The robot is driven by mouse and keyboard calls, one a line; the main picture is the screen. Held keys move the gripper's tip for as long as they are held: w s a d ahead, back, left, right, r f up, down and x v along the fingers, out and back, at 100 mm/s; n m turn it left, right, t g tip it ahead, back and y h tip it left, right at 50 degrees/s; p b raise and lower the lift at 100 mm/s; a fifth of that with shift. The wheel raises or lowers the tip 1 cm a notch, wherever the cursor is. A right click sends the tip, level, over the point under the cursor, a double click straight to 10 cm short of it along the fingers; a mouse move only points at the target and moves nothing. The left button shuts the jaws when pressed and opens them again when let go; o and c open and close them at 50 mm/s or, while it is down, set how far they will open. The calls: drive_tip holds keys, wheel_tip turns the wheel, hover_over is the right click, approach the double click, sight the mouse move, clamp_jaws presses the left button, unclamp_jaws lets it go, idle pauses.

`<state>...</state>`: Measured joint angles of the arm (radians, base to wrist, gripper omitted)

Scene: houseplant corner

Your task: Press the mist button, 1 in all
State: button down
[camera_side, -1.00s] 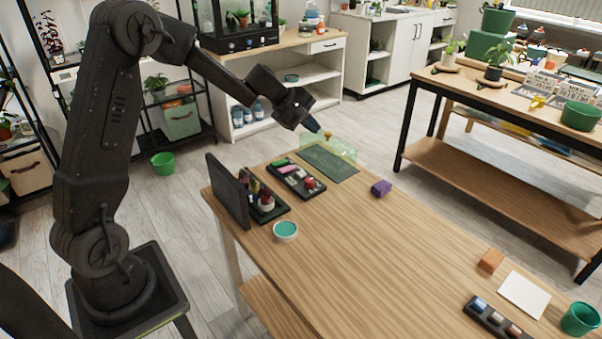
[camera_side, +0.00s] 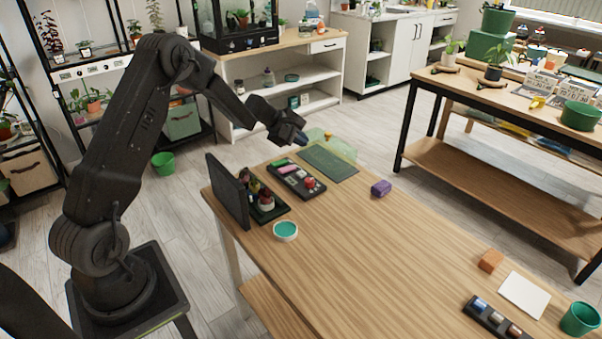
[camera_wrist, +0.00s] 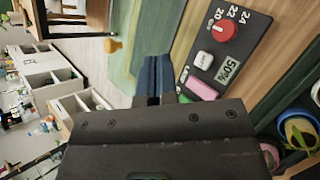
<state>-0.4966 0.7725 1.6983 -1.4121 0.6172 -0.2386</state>
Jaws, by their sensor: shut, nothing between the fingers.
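A dark control panel (camera_side: 313,193) lies on the wooden table. It carries a red dial (camera_wrist: 222,30), a small white button (camera_wrist: 203,61), a "50%" display (camera_wrist: 229,70), a pink button (camera_wrist: 201,88) and a green button (camera_wrist: 184,99), partly hidden by my gripper. The lettering is too small to tell which button is the mist one. In the wrist view the fingertips (camera_wrist: 155,62) show beside the panel, next to the green mat.
A green mat (camera_side: 328,164) lies beside the panel, with a translucent green cover (camera_side: 345,149) behind it. A tray of small plants (camera_side: 268,212) and an upright dark board (camera_side: 227,192) stand nearer my arm. A purple block (camera_side: 381,188) sits right; the table's middle is clear.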

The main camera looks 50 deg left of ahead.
sight(301, 173)
drive_tip(key=shift+f, duration=4.1)
drive_tip(key=shift+f, duration=0.2)
drive_tip(key=shift+f, duration=0.2)
drive_tip(key=shift+f, duration=0.55)
drive_tip(key=shift+r, duration=0.95)
drive_tip(key=shift+r, duration=2.55)
